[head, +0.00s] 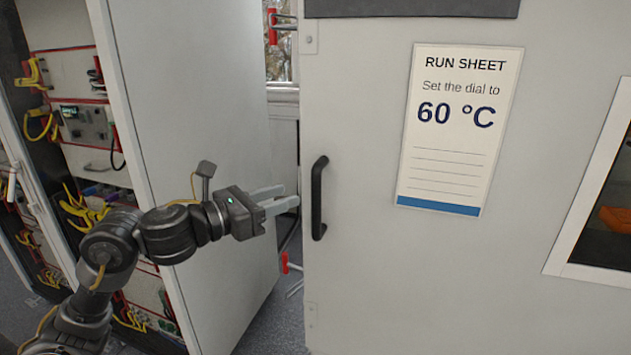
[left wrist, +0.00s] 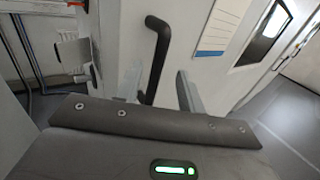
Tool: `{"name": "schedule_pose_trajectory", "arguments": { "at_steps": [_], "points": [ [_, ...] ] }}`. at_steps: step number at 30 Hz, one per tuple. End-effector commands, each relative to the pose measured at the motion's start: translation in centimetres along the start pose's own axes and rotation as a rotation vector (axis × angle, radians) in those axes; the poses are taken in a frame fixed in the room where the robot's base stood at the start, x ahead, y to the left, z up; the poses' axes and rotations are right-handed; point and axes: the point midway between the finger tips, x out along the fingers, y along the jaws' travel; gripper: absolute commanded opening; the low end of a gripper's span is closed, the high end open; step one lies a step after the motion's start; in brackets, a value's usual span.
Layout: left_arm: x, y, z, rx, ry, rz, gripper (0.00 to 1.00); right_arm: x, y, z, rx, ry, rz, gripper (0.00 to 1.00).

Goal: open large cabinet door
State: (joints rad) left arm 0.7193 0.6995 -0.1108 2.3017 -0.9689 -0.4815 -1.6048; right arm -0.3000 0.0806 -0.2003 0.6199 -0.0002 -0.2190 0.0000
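The large cabinet door (head: 360,260) is a light grey panel that looks closed, with a black vertical bar handle (head: 318,198) near its left edge. My left gripper (head: 282,197) points right towards the handle and sits just left of it, with its two pale fingers apart and nothing between them in the head view. In the left wrist view the handle (left wrist: 155,62) stands beyond the fingertips, its lower end showing between the two fingers. I cannot see any contact. My right gripper is not in view.
A run sheet (head: 455,130) reading 60 °C is on the door, with a window (head: 600,205) to its right. At left, another grey panel (head: 195,100) stands beside a rack of instruments and yellow cables (head: 80,130). Red-tipped clamps (head: 287,262) show in the gap left of the door.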

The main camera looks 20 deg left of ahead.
Motion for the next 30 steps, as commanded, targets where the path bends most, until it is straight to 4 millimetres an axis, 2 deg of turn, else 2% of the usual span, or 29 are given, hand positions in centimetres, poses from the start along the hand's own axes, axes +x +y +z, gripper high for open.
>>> {"name": "schedule_pose_trajectory", "arguments": {
  "at_steps": [1,9,15,26,27,30],
  "points": [
    [1.0,-0.2,0.4,-0.007,0.0,-0.005,0.39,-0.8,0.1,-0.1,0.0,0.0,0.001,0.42],
    [6.0,-0.1,0.4,-0.009,-0.001,-0.002,0.39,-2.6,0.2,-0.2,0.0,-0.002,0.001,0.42],
    [8.3,-0.1,0.2,-0.007,0.0,-0.002,0.39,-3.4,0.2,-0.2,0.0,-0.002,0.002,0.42],
    [8.9,0.0,0.0,-0.003,0.001,-0.001,0.39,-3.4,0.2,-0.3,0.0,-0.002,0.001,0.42],
    [8.9,0.0,0.0,-0.003,0.0,-0.001,0.38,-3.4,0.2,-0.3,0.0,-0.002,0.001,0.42],
    [8.9,0.0,0.0,-0.003,0.0,-0.001,0.24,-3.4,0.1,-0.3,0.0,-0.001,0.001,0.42]
  ]
}}
